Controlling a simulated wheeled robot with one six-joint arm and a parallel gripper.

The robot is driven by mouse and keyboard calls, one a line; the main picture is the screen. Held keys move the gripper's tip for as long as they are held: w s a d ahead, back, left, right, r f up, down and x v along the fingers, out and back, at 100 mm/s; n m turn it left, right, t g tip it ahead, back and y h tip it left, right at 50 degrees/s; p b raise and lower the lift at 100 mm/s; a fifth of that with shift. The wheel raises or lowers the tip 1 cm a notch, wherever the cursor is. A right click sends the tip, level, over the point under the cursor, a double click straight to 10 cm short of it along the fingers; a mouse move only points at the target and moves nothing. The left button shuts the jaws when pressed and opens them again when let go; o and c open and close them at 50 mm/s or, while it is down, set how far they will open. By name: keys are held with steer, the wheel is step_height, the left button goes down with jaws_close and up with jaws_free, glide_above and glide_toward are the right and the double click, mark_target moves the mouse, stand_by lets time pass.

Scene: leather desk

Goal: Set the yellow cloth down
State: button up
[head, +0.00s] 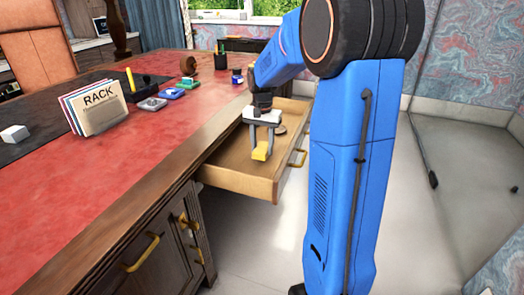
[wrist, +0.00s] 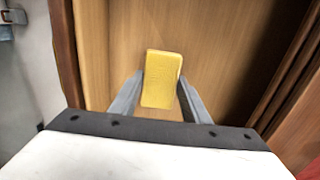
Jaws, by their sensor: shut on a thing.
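The yellow cloth (head: 261,151) is a small folded yellow block between my gripper's fingertips. It also shows in the wrist view (wrist: 161,79), upright between the two grey fingers. My gripper (head: 262,148) is shut on it and points down into the open drawer (head: 235,178) of the desk. The wrist view shows the wooden drawer bottom (wrist: 110,40) behind the cloth. I cannot tell whether the cloth touches the drawer bottom.
The drawer's front has a brass handle (head: 297,157). The red leather desktop (head: 110,175) holds a rack of folders (head: 95,107), a white cube (head: 15,133) and several small items. Its front part is clear.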

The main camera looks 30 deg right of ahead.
mark_target(262, 147)
steer(key=shift+f, duration=1.05)
steer(key=shift+f, duration=0.1)
steer(key=o, duration=1)
step_height(262, 147, up, 12)
steer(key=s+a+r+n+t, duration=0.1)
steer(key=s+a+n, duration=0.1)
steer(key=s+a, duration=0.4)
steer(key=s+a+r+n+t, duration=0.1)
steer(key=s+a+n, duration=0.25)
steer(key=s, duration=0.55)
steer(key=s+a+f+n+t, duration=0.1)
steer(key=s+a+f, duration=0.1)
steer(key=s, duration=0.3)
steer(key=s+a+f+n+t, duration=0.1)
steer(key=s+a+f+n, duration=0.1)
steer(key=s, duration=0.3)
steer(key=s+a+f+n, duration=0.2)
steer(key=s, duration=0.3)
steer(key=shift+s+a+f+t, duration=0.1)
steer(key=shift+s+f+t, duration=0.05)
steer(key=shift+t, duration=0.25)
